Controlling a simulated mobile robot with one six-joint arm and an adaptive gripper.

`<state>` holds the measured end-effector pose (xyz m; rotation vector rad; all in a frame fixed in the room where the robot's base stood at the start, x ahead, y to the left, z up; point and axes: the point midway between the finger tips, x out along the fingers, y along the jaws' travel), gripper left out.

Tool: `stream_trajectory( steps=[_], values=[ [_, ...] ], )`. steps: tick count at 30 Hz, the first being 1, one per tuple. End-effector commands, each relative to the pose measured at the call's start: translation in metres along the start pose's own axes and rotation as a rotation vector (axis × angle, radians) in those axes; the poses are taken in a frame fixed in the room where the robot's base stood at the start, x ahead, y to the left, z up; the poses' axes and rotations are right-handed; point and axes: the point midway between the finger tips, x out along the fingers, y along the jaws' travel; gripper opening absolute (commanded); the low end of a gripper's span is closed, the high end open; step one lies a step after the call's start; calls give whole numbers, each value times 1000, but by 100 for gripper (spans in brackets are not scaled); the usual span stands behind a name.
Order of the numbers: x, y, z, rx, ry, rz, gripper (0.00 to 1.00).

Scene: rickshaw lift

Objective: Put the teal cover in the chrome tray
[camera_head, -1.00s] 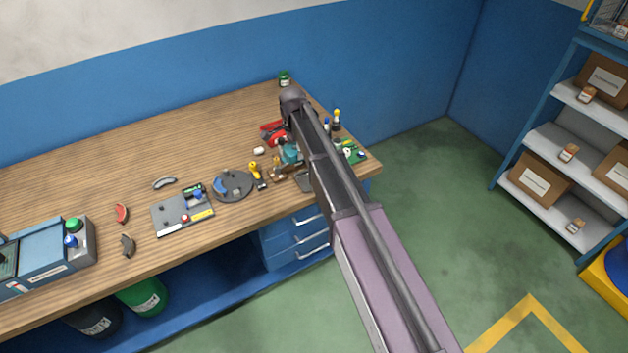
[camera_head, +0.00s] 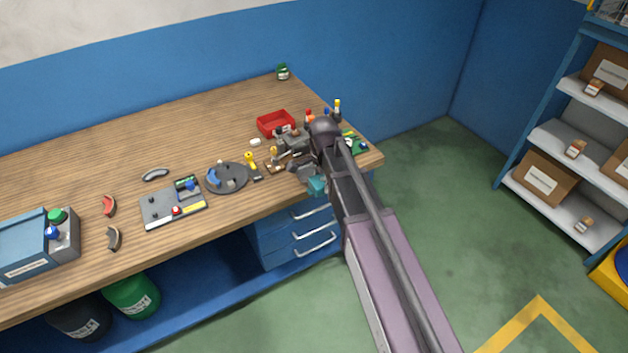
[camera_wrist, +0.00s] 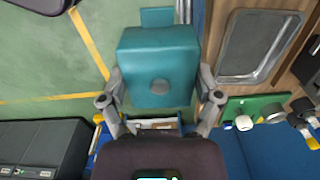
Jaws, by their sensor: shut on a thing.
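The teal cover (camera_wrist: 158,58) is a boxy piece with a round boss on its face and a small tab at one end. My gripper (camera_wrist: 160,82) is shut on it, with one finger on each side in the wrist view. In the head view the teal cover (camera_head: 317,186) hangs near the front edge of the bench, at the end of my arm. The chrome tray (camera_wrist: 258,46) lies on the bench, to the right of the cover in the wrist view, apart from it and empty. I cannot make out the tray clearly in the head view.
The wooden bench (camera_head: 110,148) holds a red bin (camera_head: 276,123), a round grey plate (camera_head: 228,178) and a grey fixture board (camera_head: 172,203). A green circuit board (camera_head: 355,143) lies at the right end. Drawers (camera_head: 300,232) stand below the front edge.

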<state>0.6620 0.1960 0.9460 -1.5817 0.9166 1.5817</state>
Motion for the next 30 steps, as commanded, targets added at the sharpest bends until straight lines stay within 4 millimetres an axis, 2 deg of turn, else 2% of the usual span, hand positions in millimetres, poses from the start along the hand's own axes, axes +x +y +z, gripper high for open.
stream_trajectory(
  steps=[1,6,19,25,30],
  values=[
    [10,11,-1,5,0,0,32],
    [16,22,-3,13,0,0,32],
    [16,23,-4,16,0,0,32],
    [17,8,-8,16,0,0,32],
    [20,-20,-14,16,0,0,32]
  ],
)
